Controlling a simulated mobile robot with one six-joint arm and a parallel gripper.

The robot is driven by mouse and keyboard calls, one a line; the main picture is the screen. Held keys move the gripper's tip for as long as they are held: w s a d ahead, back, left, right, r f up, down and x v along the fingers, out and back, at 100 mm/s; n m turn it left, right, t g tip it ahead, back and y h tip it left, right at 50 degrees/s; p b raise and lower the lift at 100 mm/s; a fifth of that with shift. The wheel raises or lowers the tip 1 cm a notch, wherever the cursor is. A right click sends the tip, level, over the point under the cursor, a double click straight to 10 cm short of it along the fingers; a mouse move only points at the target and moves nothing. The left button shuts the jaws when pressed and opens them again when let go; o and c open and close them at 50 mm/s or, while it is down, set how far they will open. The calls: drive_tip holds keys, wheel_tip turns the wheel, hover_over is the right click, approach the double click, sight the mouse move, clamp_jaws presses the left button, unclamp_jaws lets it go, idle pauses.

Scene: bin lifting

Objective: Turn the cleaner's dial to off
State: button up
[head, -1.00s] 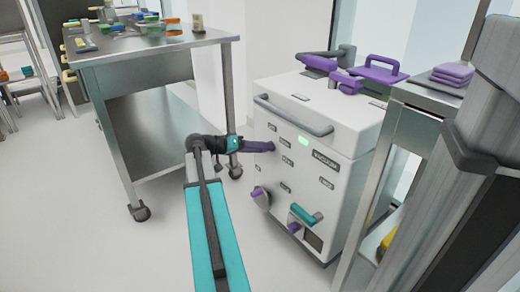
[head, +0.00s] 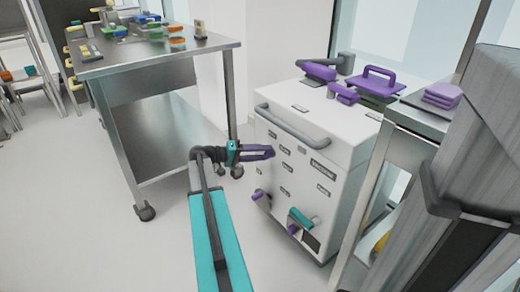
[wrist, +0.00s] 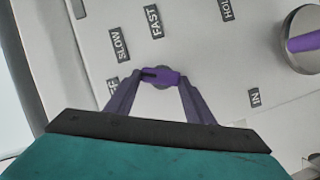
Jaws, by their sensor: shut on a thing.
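The cleaner (head: 290,115) is a white cabinet with a grey handle bar, at the right of centre in the head view. Its dial (wrist: 160,76) is a small purple knob with a dark pointer mark, on a grey round base. In the wrist view the mark points left, roughly toward a partly hidden label ending in "FF" (wrist: 112,87). SLOW (wrist: 117,44) and FAST (wrist: 154,21) labels sit above it. My gripper (head: 270,152) has purple fingers, shut on the dial from both sides. The fingers hide the dial in the head view.
A second purple knob (wrist: 305,43) is at the right in the wrist view. A teal lever (head: 302,217) is low on the cleaner's front. A steel cart (head: 165,60) stands left of my arm, and a shelf unit (head: 415,120) right of the cleaner.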

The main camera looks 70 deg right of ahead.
drive_tip(key=shift+w+d+f+n+g+h+p, duration=0.15)
drive_tip(key=shift+n+g+p, duration=0.3)
drive_tip(key=shift+n+p, duration=0.8)
drive_tip(key=shift+w+d+f+n+g+h+p, duration=0.15)
drive_tip(key=shift+n+g+p, duration=0.3)
drive_tip(key=shift+n+p, duration=0.75)
drive_tip(key=shift+a+m+p, duration=0.1)
drive_tip(key=shift+m+p, duration=0.15)
drive_tip(key=shift+p, duration=0.1)
drive_tip(key=o, duration=1.1)
drive_tip(key=shift+c, duration=0.2)
drive_tip(key=shift+s+a, duration=0.1)
